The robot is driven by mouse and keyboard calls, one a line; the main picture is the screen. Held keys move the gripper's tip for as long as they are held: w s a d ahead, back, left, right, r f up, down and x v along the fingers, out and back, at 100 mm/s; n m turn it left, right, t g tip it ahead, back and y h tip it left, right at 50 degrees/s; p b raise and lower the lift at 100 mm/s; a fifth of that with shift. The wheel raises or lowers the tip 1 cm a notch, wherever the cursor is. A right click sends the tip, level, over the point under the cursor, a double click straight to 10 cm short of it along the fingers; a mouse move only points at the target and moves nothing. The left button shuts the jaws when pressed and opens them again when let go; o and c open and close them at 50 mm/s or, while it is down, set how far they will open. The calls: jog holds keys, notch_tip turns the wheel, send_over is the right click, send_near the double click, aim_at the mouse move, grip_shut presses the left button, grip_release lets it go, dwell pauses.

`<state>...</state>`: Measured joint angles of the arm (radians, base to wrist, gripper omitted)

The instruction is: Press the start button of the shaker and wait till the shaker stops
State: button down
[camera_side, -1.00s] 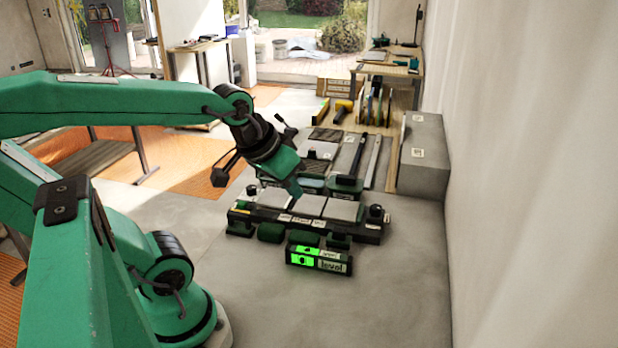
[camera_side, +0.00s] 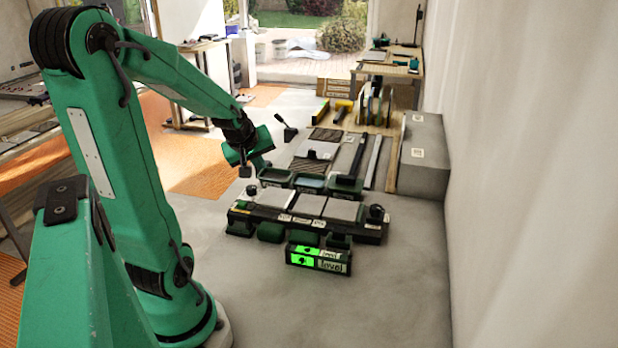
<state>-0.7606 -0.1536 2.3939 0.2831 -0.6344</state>
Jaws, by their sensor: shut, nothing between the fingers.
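A long black bench (camera_side: 272,216) with three grey tiles (camera_side: 309,205) on top stands on the floor at the centre; it seems to be the shaker. Dark round knobs (camera_side: 376,212) sit near its ends, and small white labels run along its front. I cannot tell which part is the start button. A small box marked "level" (camera_side: 334,267) in front of it shows lit green panels. My gripper (camera_side: 263,166) is shut and empty, above and behind the bench's left end, apart from it. Its fingertips are small and partly hard to make out.
Green-rimmed trays (camera_side: 311,182) stand just behind the bench, with dark ribbed pieces and long bars (camera_side: 374,160) beyond. A grey concrete block (camera_side: 424,155) stands by the right wall. A workbench (camera_side: 392,66) is at the back. The floor right of the bench is clear.

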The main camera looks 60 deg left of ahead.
aim_at(241, 204)
jog(key=s+a+f+n+y, duration=0.1)
jog(key=s+a+f+n, duration=0.2)
jog(key=a, duration=0.4)
jog(key=shift+s+a+n+g, duration=0.2)
jog(key=shift+s+n+g, duration=0.2)
jog(key=shift+n, duration=0.1)
jog(key=shift+f, duration=0.1)
jog(key=shift+f, duration=4.3)
